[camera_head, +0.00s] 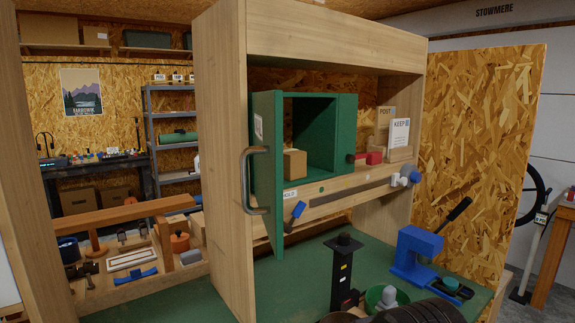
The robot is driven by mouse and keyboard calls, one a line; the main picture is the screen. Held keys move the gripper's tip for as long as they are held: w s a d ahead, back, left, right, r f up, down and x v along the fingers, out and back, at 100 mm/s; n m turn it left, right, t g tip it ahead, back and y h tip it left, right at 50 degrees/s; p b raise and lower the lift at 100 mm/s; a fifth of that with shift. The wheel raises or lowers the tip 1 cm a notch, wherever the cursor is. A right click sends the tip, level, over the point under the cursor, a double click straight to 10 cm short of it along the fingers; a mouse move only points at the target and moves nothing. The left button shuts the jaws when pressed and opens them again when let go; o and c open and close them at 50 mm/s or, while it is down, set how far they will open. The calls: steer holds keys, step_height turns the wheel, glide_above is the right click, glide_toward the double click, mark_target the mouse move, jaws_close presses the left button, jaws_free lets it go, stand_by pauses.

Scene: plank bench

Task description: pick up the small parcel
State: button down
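The small parcel is most likely the brown cardboard box (295,164) at the mouth of a green open-fronted cabinet (345,135) inside the wooden bench frame. The box looks upright. A tall green panel (266,120), seemingly the cabinet's door, stands swung out on the left, close to the box's left side. A metal bar handle (264,182) shows in front of that panel. No gripper fingers are visible. A dark rounded shape is cut off at the bottom edge; I cannot tell whether it belongs to my arm.
A wooden upright (222,150) stands left of the cabinet. Below are a black post (342,275) and a blue lever tool (414,255) on the green bench top (290,290). A red item (373,158) and a white "KEEP" card (399,138) stand right of the cabinet.

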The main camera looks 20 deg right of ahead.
mark_target(300, 154)
steer(key=c, duration=0.7)
jaws_free()
steer(key=shift+r, duration=0.1)
steer(key=w+d+r+n+g+y+p, duration=0.1)
steer(key=w+d+r+n+y+p, duration=0.15)
steer(key=w+r, duration=1.15)
steer(key=w+d+r+n+g+y+p, duration=0.1)
steer(key=w+d+r+n+p, duration=0.25)
steer(key=w+r, duration=1.05)
steer(key=shift+n, duration=0.3)
steer(key=w+a, duration=0.1)
steer(key=w, duration=0.1)
steer(key=w+a, duration=0.1)
steer(key=w, duration=0.2)
steer(key=w+a, duration=0.1)
steer(key=w, duration=0.1)
steer(key=shift+w+a+f+p, duration=0.15)
steer(key=shift+a+f+p, duration=0.1)
steer(key=shift+a+p, duration=0.1)
steer(key=w+a, duration=0.1)
steer(key=w+a+f+p, duration=0.1)
steer(key=w, duration=0.1)
steer(key=shift+w+a, duration=0.1)
steer(key=shift+w, duration=0.2)
steer(key=shift+f, duration=0.1)
